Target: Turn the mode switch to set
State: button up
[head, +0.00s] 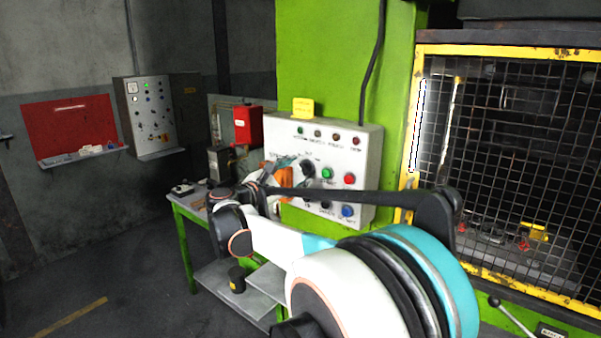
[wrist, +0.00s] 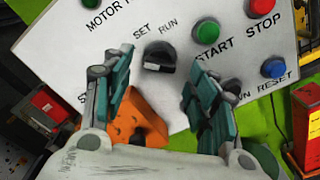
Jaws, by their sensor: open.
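The mode switch (wrist: 160,54) is a black knob on the white control panel (wrist: 75,50), just below the printed words SET and RUN in the wrist view. Which word it points to is hard to tell. It also shows as a dark knob in the head view (head: 307,168). My gripper (wrist: 158,66) is open, with one teal-padded finger to the lower left of the knob and the other to the lower right. The fingertips point towards the knob, and nothing is held. Contact with the knob cannot be made out.
A green START button (wrist: 206,31), a red STOP button (wrist: 262,7) and a blue RESET button (wrist: 273,68) lie right of the knob. An orange part (wrist: 130,112) sits below it, between the fingers. A yellow-framed mesh guard (head: 510,150) stands right of the panel.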

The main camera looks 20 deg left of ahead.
aim_at(302, 171)
jog(key=shift+x, duration=1.65)
jog(key=c, duration=1.1)
jog(key=shift+o, duration=0.2)
jog(key=shift+m, duration=0.4)
jog(key=m, duration=0.3)
jog(key=shift+m, duration=0.3)
jog(key=shift+d+f+m, duration=0.1)
jog(key=shift+m, duration=2.1)
